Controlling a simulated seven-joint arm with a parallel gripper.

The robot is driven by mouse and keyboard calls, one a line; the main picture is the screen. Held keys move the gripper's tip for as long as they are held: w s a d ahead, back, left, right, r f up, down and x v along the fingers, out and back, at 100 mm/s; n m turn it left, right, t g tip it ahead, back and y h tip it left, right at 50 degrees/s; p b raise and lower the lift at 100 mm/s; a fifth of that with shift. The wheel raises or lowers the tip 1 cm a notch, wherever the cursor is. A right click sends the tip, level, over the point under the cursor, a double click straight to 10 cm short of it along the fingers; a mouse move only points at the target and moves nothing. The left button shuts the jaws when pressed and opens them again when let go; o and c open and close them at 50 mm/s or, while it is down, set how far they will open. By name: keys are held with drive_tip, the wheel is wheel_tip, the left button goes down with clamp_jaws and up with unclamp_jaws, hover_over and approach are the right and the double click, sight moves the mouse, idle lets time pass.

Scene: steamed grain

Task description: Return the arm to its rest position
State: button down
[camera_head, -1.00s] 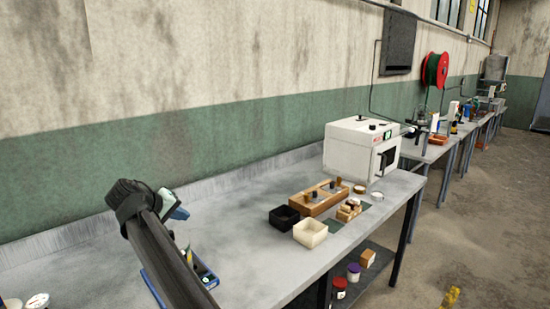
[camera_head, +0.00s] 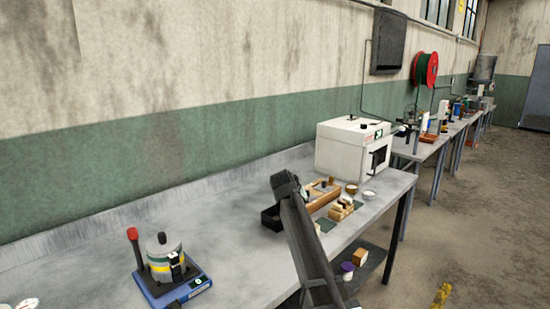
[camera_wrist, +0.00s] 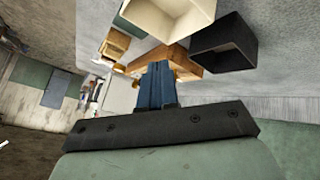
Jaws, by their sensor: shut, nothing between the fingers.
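My arm (camera_head: 305,235) rises from the bottom of the head view in front of the bench, its dark upper end (camera_head: 285,184) over the black box. The fingers are not visible there. In the wrist view my gripper (camera_wrist: 157,72) shows as two blue fingers pressed together, empty. The wrist picture appears upside down, with the bench top across its upper part. A wooden tray (camera_wrist: 184,58) shows beyond the fingertips, with a white box (camera_wrist: 180,28) and a black box (camera_wrist: 236,57) near it. I cannot tell the gap between fingers and tray.
A blue-based device with a metal pot (camera_head: 163,258) stands on the bench at left. A white oven (camera_head: 340,148) stands at the far end of the bench (camera_head: 100,245), beside small dishes (camera_head: 369,196). Bare bench lies between the pot and my arm.

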drive_tip(key=d+f+m+y, duration=0.1)
drive_tip(key=d+f+m, duration=0.2)
drive_tip(key=d, duration=1.1)
drive_tip(key=d+f+m, duration=0.2)
drive_tip(key=d+m, duration=0.1)
drive_tip(key=d, duration=1.1)
drive_tip(key=s+d+f+m, duration=0.25)
drive_tip(key=d+f, duration=0.25)
drive_tip(key=f, duration=0.3)
drive_tip(key=s+a+f+n+g+y, duration=0.1)
drive_tip(key=s+a+f+g, duration=0.1)
drive_tip(key=s+a+f, duration=0.55)
drive_tip(key=s+a+f+n+g+y, duration=0.1)
drive_tip(key=s+a+f+n+g, duration=0.15)
drive_tip(key=s+f, duration=0.95)
drive_tip(key=s+a+f+g+y, duration=0.15)
drive_tip(key=s+a+f, duration=0.4)
drive_tip(key=f, duration=0.85)
drive_tip(key=s+a+f+n+g, duration=0.1)
drive_tip(key=s+a+f+g, duration=0.1)
drive_tip(key=s, duration=1)
drive_tip(key=s+a+f+n+g, duration=0.1)
drive_tip(key=s+a+f+g, duration=0.2)
drive_tip(key=s, duration=0.9)
drive_tip(key=s+a+f+n+g, duration=0.2)
drive_tip(key=s+f, duration=0.4)
drive_tip(key=s, duration=0.7)
drive_tip(key=shift+a+f+g+h, duration=0.25)
drive_tip(key=shift+a+g+h, duration=0.15)
drive_tip(key=shift+a, duration=0.45)
